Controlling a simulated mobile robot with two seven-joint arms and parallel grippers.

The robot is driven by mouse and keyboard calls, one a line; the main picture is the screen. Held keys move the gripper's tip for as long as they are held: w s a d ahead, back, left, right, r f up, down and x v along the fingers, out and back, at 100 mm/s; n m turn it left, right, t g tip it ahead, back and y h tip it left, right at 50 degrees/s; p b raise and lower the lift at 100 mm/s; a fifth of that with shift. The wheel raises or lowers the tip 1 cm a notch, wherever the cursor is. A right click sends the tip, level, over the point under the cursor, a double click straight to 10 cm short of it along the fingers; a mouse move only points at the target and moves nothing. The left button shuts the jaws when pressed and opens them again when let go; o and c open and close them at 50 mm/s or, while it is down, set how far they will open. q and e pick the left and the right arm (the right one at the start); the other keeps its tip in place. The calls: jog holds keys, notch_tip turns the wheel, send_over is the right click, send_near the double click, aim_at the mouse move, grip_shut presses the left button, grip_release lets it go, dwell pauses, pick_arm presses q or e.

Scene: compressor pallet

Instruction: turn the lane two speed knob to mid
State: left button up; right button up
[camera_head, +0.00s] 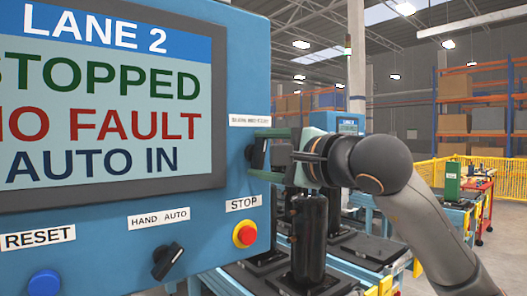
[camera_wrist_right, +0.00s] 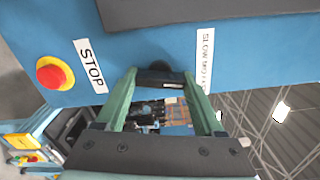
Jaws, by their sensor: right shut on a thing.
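The speed knob (camera_head: 257,153) is a black knob on the right edge of the blue lane 2 panel (camera_head: 245,85), under a small white label (camera_head: 249,120) whose words are hard to read. In the right wrist view the label (camera_wrist_right: 205,60) begins "SLOW". My right gripper (camera_head: 264,155) comes from the right, with its green fingers above and below the knob, shut on it. In the right wrist view the knob (camera_wrist_right: 159,79) sits between the fingertips. Its exact pointer position is hard to tell. My left gripper is not in view.
Below the knob are a STOP label (camera_head: 243,203) and a red stop button (camera_head: 245,234). A black hand/auto switch (camera_head: 167,261) and a blue reset button (camera_head: 44,283) are lower left. The screen (camera_head: 100,110) reads STOPPED, NO FAULT, AUTO IN. A black cylinder (camera_head: 308,240) stands below my right wrist.

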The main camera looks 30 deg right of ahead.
jog(key=shift+n, duration=1.1)
jog(key=shift+a, duration=0.1)
jog(key=o, duration=1.4)
jog(key=shift+s, duration=0.1)
jog(key=s, duration=0.4)
jog(key=s+b, duration=0.1)
jog(key=s, duration=0.3)
jog(key=s+d+b, duration=0.1)
jog(key=s, duration=0.3)
jog(key=shift+s, duration=0.15)
